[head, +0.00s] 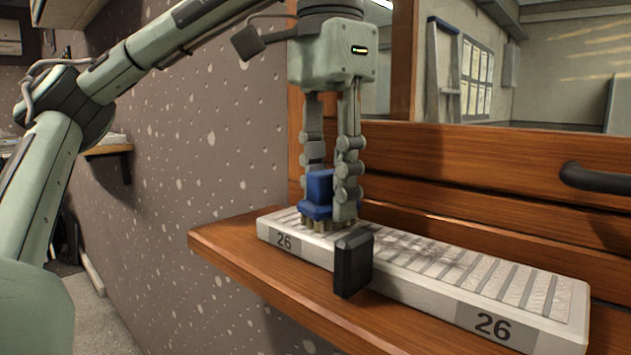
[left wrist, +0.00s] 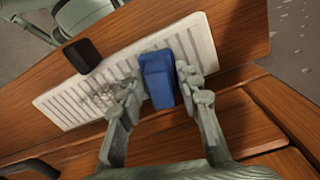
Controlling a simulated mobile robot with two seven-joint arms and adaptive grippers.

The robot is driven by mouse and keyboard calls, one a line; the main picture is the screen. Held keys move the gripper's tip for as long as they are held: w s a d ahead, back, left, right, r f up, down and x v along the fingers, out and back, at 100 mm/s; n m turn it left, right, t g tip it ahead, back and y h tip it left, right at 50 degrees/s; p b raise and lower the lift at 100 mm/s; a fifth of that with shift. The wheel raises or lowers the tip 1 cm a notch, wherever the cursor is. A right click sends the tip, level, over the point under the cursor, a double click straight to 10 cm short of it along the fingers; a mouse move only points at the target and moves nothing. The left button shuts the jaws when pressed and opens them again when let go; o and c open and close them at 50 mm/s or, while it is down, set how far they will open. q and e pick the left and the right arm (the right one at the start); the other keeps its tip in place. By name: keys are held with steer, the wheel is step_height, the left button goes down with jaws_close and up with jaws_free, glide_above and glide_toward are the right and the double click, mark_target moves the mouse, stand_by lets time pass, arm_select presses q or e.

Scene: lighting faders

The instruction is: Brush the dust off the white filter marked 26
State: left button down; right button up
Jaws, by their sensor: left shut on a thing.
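The white filter (head: 400,285) lies flat on a wooden shelf, slatted on top and marked 26 at both ends of its front side. It also shows in the left wrist view (left wrist: 60,103). Grey dust (head: 430,246) lies on the slats around the middle, right of the brush; it shows in the left wrist view too (left wrist: 101,93). My left gripper (head: 330,203) points down, shut on a blue brush (head: 318,192). The brush's bristles are at the filter's top near its left end; touching looks likely. The brush also shows in the left wrist view (left wrist: 157,78).
A black block (head: 353,263) stands up at the filter's front side, near the brush. The wooden shelf (head: 225,242) has a bare strip in front and at the left. A wooden wall with a dark handle (head: 597,178) rises behind. A speckled wall is at the left.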

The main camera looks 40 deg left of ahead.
arm_select(q)
steer(key=shift+s+d+f, duration=0.1)
steer(key=shift+s+d, duration=0.05)
steer(key=shift+d, duration=5.35)
steer(key=shift+s+d, duration=0.2)
steer(key=shift+d, duration=1.6)
steer(key=shift+s, duration=0.1)
steer(key=shift+w+a, duration=0.15)
steer(key=shift+a, duration=4.2)
steer(key=shift+w+a, duration=0.1)
steer(key=shift+a, duration=4.3)
steer(key=shift+s+d+f, duration=0.1)
steer(key=shift+d+f, duration=0.05)
steer(key=shift+d, duration=1.75)
